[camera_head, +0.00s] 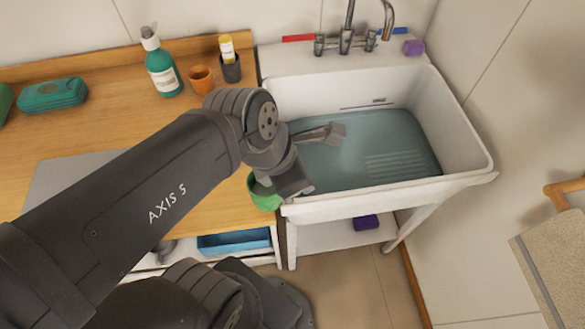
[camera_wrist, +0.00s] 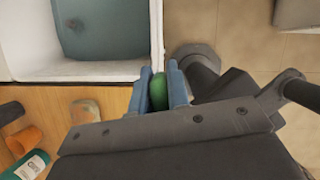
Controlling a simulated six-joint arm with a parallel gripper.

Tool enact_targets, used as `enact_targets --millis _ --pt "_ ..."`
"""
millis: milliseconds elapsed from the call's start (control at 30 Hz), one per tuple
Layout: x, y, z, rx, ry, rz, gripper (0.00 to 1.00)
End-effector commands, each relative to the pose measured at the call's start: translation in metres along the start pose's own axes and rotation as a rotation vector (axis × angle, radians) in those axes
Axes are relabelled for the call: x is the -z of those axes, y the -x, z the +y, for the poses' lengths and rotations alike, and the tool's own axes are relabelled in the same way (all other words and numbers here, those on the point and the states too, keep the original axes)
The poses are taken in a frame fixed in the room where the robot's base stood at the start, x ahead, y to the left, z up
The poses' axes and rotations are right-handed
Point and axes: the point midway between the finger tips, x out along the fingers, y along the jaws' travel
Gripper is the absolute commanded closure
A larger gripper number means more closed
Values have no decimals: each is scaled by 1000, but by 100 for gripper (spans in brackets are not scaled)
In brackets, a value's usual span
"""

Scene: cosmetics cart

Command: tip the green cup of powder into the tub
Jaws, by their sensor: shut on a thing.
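The green cup (camera_head: 263,192) is at the counter's right front edge, just left of the tub's near left corner. My gripper (camera_head: 286,188) is shut on it from the right and partly covers it. In the wrist view the green cup (camera_wrist: 158,88) shows between the two blue-grey fingers (camera_wrist: 161,84). I cannot see powder in it, nor tell whether it is clear of the counter. The white tub (camera_head: 400,190) stands to the right, with bluish water in it. The tub's wall (camera_wrist: 110,70) also shows in the wrist view.
A teal pump bottle (camera_head: 163,72), an orange cup (camera_head: 201,79) and a dark cup (camera_head: 231,70) with a yellow-labelled tube stand at the counter's back. A teal case (camera_head: 52,95) lies at left. Taps (camera_head: 346,40) stand behind the tub. The space over the water's right side is clear.

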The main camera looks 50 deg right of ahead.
Motion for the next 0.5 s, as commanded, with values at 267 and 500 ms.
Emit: enact_targets --millis 267,500 --pt "-5 2 -4 1 -1 -1 100" --pt "-39 11 10 4 -6 1 100"
